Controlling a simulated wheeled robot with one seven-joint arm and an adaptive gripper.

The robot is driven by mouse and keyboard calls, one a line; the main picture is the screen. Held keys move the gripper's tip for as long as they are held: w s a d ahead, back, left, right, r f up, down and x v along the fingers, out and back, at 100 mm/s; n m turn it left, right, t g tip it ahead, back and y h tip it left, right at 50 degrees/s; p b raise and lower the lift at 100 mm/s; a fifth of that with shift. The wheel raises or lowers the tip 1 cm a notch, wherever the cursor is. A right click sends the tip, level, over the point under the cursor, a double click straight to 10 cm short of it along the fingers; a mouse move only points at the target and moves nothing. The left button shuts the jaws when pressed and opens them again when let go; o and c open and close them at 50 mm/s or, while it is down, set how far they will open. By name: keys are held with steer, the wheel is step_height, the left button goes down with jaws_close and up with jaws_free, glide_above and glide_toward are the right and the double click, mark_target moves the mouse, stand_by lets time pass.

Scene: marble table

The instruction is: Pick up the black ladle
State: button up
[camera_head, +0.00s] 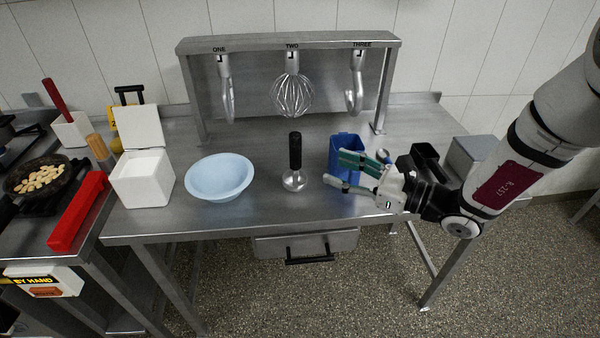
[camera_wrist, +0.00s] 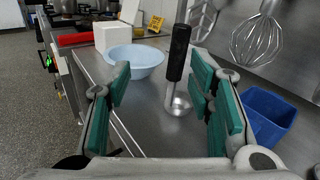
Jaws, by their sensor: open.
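The black ladle (camera_head: 295,152) stands upright on the metal table, with its black handle up and its shiny metal bowl on the tabletop. My gripper (camera_head: 342,171) is open and empty to the right of the ladle, with its green-padded fingers pointing left toward it. In the wrist view the ladle (camera_wrist: 179,55) shows beyond the gap of my gripper (camera_wrist: 160,88), nearer the right finger. In the head view there is a gap between the fingertips and the ladle.
A blue container (camera_head: 346,143) stands right behind my gripper. A light blue bowl (camera_head: 220,177) and a white open box (camera_head: 142,180) are left of the ladle. A rack (camera_head: 290,43) holding a whisk (camera_head: 291,95) and two hooks stands behind. The table front near the ladle is clear.

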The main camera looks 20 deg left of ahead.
mark_target(300, 154)
steer(key=shift+w+a+f+m+t+p, duration=0.15)
steer(key=shift+w+a+f+m+t, duration=0.5)
steer(key=shift+a, duration=1.65)
steer(key=shift+w+a+f+m+g+p, duration=0.15)
steer(key=shift+w+a+f, duration=0.25)
steer(key=shift+w+a, duration=1.3)
steer(key=shift+w+a+f+m+t+p, duration=0.2)
steer(key=shift+a+f+m+t, duration=0.25)
steer(key=shift+a, duration=2.45)
steer(key=shift+c, duration=0.6)
jaws_close()
